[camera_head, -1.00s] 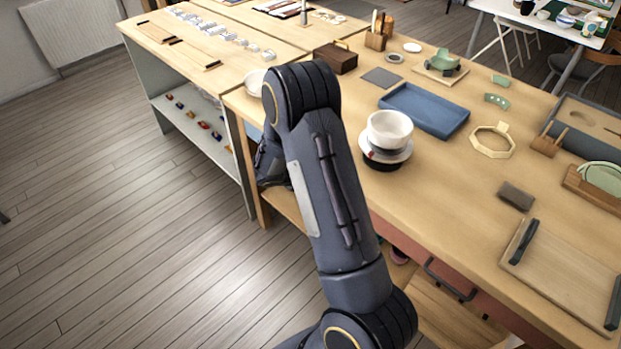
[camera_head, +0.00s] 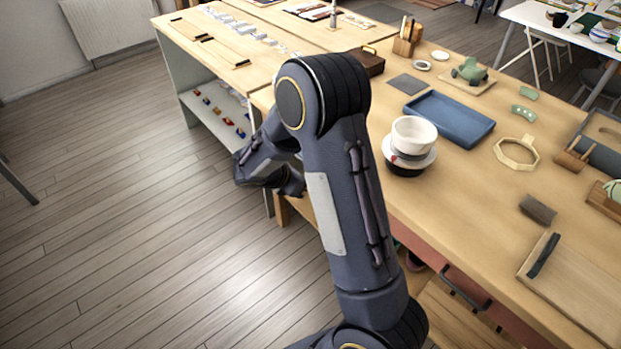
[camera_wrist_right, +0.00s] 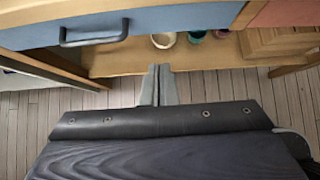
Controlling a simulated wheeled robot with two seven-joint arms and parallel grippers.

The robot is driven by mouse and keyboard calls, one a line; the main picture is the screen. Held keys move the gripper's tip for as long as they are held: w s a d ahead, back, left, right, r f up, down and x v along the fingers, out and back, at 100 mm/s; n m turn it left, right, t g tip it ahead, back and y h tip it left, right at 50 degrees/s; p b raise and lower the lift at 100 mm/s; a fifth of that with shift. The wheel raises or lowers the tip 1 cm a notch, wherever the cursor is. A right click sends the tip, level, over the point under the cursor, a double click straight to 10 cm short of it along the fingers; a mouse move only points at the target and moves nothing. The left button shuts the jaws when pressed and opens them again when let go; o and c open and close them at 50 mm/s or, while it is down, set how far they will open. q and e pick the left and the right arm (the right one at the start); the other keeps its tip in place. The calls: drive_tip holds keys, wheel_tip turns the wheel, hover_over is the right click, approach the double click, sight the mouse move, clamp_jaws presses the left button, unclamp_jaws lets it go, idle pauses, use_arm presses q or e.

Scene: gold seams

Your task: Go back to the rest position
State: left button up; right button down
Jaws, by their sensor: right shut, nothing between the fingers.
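My right gripper (camera_wrist_right: 158,84) shows in the right wrist view, its two grey fingers together with nothing between them. It is in front of the workbench, pointing at the open space under the blue drawer (camera_wrist_right: 190,22). In the head view my right arm rises from the bottom, bends at a high elbow, and its forearm drops to the left of the workbench (camera_head: 470,205), over the floor. The fingers cannot be made out clearly there. My left gripper is in neither view.
A white bowl (camera_head: 413,135) on stacked dishes stands near the bench's front edge, right of my arm. A blue tray (camera_head: 449,118) lies behind it. A drawer handle (camera_wrist_right: 94,33) juts out near the gripper. Wooden floor (camera_head: 130,240) is clear at the left.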

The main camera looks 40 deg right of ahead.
drive_tip(key=shift+a+r, duration=0.2)
drive_tip(key=s+a+r+m+t+y+p, duration=0.2)
drive_tip(key=s+a+r+m+y, duration=0.4)
drive_tip(key=s+a+r+m, duration=0.2)
drive_tip(key=s+a+r+m+t+y+p, duration=0.3)
drive_tip(key=s+a+r+m+y, duration=0.3)
drive_tip(key=s+r+m, duration=0.5)
drive_tip(key=s+a+m, duration=0.1)
drive_tip(key=s+a, duration=0.1)
drive_tip(key=s, duration=0.1)
drive_tip(key=shift+y, duration=0.4)
drive_tip(key=shift+r, duration=0.1)
